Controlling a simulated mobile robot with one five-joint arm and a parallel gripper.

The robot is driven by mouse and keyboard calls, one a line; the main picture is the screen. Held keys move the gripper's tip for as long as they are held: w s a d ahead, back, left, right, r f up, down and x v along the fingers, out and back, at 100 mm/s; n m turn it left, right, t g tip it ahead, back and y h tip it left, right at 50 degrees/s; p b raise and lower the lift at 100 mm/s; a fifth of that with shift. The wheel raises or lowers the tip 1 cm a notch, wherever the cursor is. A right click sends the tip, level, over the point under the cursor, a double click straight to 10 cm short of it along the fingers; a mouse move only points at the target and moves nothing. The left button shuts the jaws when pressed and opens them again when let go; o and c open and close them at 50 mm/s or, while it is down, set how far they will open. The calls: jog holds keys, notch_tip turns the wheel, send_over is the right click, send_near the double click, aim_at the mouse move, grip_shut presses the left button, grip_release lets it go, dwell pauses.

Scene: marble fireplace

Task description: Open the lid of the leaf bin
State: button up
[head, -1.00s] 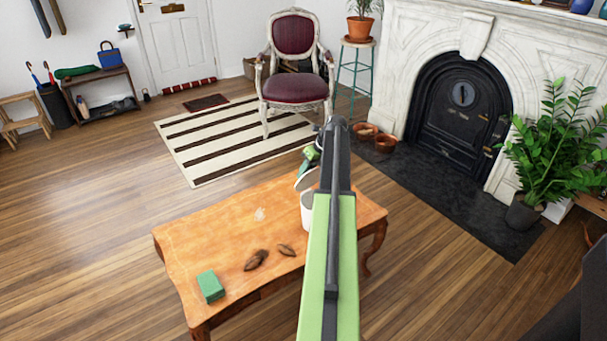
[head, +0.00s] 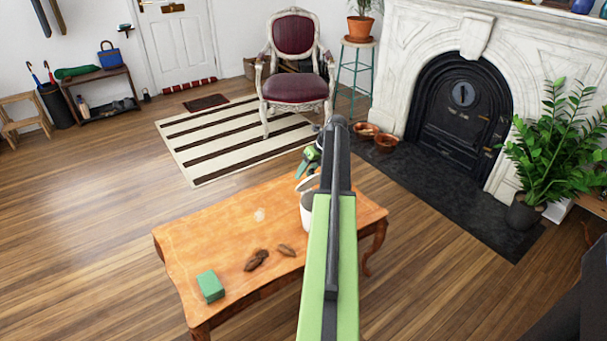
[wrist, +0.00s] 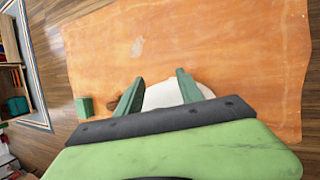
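The white leaf bin (head: 306,214) stands on the wooden table, partly hidden behind my arm. Its pale lid (head: 307,184) is tilted up, with a gap visible at the rim. My gripper (head: 308,163) shows as green and dark parts just behind and above the lid, mostly hidden by my arm. In the wrist view my gripper (wrist: 160,76) has its two green fingers spread apart. A white rounded surface (wrist: 172,95) of the bin or lid lies between and below them; contact cannot be told.
The table (head: 205,240) also bears a green block (head: 210,286), brown leaf-like pieces (head: 256,260) and a small pale mark (head: 260,214). A red armchair (head: 296,75) stands beyond on a striped rug (head: 225,145). A potted plant (head: 550,150) is at right. Floor left is clear.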

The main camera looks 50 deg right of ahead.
jog(key=shift+s+r+p, duration=0.1)
jog(key=shift+r+p, duration=0.2)
jog(key=p+v, duration=1.5)
jog(key=v, duration=0.2)
jog(key=shift+f, duration=0.15)
